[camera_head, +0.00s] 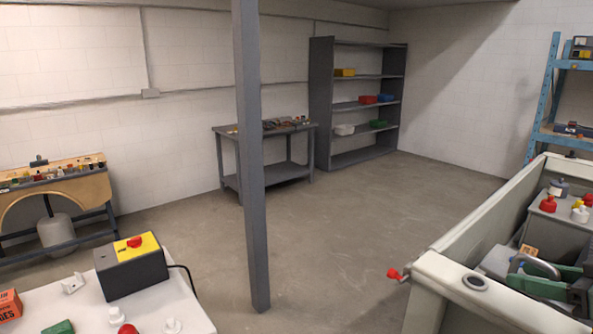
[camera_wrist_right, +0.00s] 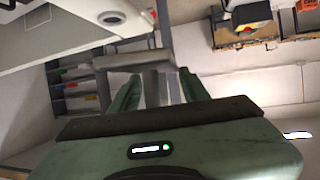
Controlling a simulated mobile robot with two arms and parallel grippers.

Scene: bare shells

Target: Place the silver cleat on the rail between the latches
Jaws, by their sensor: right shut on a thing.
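My right gripper (camera_head: 540,284) is green and sits at the lower right of the head view, inside the pale-walled shell. It is shut on the silver cleat (camera_head: 538,263), a curved grey piece above its jaws. In the right wrist view the gripper (camera_wrist_right: 158,88) shows its two green fingers; I cannot clearly make out the cleat between them. The shell's pale rail (camera_head: 520,300) lies left of and in front of the gripper. A red-handled fitting (camera_head: 397,273), possibly a latch, sticks out at the rail's corner. My left gripper is out of view.
An oval ring fitting (camera_head: 475,282) sits in the rail. A white table (camera_head: 75,300) at lower left holds a yellow-topped switch box (camera_head: 132,265). A grey post (camera_head: 250,170) stands mid-view, with open floor around it.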

